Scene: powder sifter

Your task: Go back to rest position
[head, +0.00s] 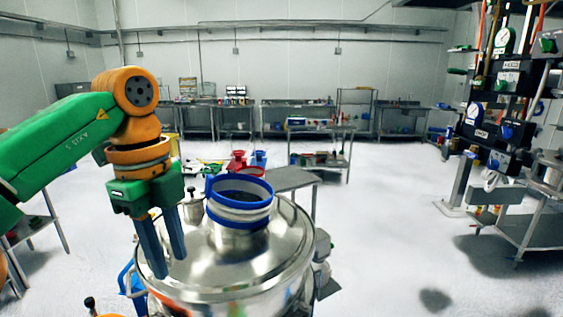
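My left gripper (167,262) hangs from the green and orange arm on the left, its two blue fingers pointing down. The fingers are apart with nothing between them. It is in front of the left part of the powder sifter's shiny round metal lid (265,262). A white collar with blue rings (240,203) stands on the lid, to the right of the gripper, and dark material shows inside it. The gripper looks apart from the collar; whether the fingertips touch the lid, I cannot tell. My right gripper is out of view.
A rack with gauges and valves (502,110) stands on the right beside a metal table (540,232). A small grey table (291,179) is behind the sifter. Steel benches (298,112) line the back wall. The floor (400,230) between the sifter and rack is clear.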

